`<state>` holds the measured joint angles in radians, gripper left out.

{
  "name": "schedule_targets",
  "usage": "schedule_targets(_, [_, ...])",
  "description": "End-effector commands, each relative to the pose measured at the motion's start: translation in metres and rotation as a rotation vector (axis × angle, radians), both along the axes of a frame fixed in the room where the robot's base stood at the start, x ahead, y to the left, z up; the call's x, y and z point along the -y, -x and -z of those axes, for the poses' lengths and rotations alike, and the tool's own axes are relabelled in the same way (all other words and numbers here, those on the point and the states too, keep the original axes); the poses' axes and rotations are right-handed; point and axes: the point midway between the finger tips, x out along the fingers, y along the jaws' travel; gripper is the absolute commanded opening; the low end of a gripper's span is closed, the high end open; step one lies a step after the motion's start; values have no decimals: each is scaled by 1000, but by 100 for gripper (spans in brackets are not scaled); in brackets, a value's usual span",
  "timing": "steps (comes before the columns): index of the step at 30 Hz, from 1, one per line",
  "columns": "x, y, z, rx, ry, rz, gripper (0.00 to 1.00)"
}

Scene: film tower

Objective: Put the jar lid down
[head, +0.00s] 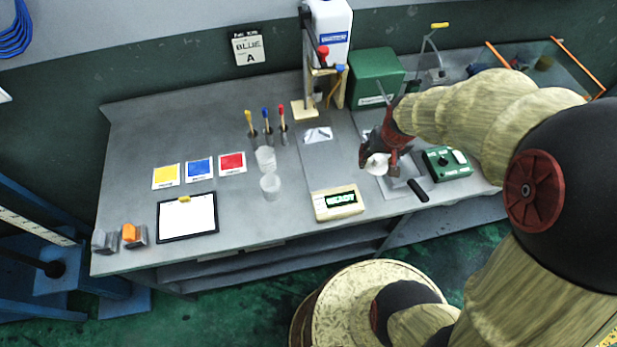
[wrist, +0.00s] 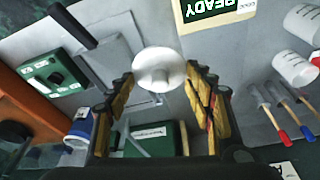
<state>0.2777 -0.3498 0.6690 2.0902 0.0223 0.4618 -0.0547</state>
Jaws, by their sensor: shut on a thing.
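The white round jar lid (head: 377,163) is between the fingertips of my gripper (head: 385,164), over the right half of the grey bench. In the wrist view, the lid (wrist: 158,68) sits between the two fingers of my gripper (wrist: 160,76), which is shut on it. The lid appears held above the bench; the exact gap is unclear. Two translucent jars (head: 270,186) (head: 265,159) stand left of my gripper, one behind the other. The jars also show at the right of the wrist view (wrist: 293,68).
A cream READY display unit (head: 338,203) lies front-left of my gripper. A green control box (head: 447,162) and a black-handled plate (head: 418,190) are at right. A green case (head: 376,78) and a stand (head: 305,108) are behind.

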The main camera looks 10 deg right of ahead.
Motion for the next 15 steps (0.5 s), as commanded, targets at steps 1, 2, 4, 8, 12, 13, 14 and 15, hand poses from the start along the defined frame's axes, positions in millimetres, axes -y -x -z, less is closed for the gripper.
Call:
schedule_targets(1, [1, -2, -1, 1, 0, -7, 28])
schedule_targets(2, [1, -3, -2, 1, 1, -14, 28])
schedule_targets(4, [1, -4, -2, 1, 1, -24, 28])
schedule_targets(8, [-6, -9, 3, 0, 1, -39, 28])
schedule_targets(12, [-28, -25, 16, -3, 1, -46, 28])
schedule_targets(13, [-33, -29, 19, -3, 0, -45, 28])
schedule_targets(14, [-39, -33, 22, -2, 0, -46, 28])
schedule_targets(15, [-46, -39, 26, -2, 1, -46, 28])
